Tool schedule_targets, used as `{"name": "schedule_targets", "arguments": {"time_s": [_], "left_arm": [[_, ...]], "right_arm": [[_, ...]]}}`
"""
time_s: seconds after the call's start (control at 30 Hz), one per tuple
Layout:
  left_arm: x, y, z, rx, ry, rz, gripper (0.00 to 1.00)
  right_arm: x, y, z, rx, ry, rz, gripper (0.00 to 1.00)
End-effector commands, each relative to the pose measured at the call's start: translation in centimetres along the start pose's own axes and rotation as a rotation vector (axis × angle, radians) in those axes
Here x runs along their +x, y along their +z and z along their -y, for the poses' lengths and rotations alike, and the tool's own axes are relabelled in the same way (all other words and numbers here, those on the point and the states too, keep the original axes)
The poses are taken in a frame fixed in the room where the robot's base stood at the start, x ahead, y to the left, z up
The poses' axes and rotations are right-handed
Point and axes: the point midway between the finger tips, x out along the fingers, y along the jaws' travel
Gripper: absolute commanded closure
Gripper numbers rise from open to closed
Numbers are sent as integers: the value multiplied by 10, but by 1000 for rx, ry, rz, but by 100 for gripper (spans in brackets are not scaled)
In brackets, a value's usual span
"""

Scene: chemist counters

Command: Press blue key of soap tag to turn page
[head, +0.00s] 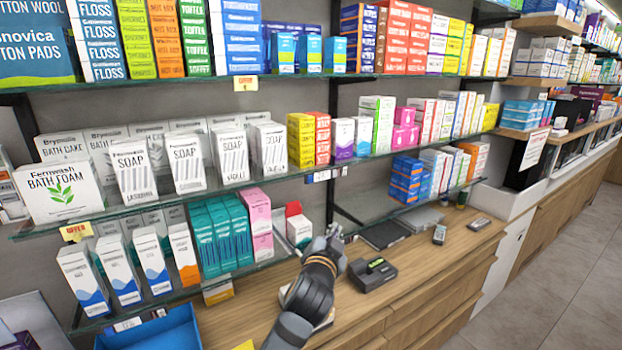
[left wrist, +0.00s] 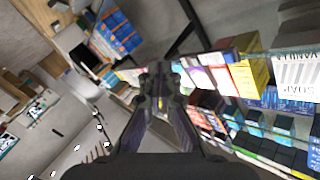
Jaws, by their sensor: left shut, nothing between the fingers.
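White soap boxes (head: 185,163) with barcode-like stripes stand on the middle glass shelf, left of centre in the head view. A soap box (left wrist: 295,72) also shows at the right of the left wrist view. My right gripper is not in view.
Below my left gripper is the wooden counter (head: 440,262) with a black card terminal (head: 373,273) just to the right. Glass shelves packed with boxes fill the wall. A blue tray (head: 160,330) sits at the lower left. The tiled aisle (head: 560,270) at the right is free.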

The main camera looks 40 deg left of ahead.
Motion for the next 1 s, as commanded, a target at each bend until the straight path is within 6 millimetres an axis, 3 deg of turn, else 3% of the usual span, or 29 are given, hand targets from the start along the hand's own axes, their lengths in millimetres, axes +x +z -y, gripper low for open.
{"name": "schedule_targets", "arguments": {"time_s": [0.1, 0.3, 0.77, 1.0], "left_arm": [[6, -35, 23, 25, -74, -94, 100], [8, -63, 41, 51, -136, -172, 100], [10, -64, 44, 58, -142, -180, 100], [30, -55, 64, 65, -145, -180, 100]], "right_arm": [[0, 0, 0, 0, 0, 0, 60], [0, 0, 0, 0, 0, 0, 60], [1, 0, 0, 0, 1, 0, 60], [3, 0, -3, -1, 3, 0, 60]]}}
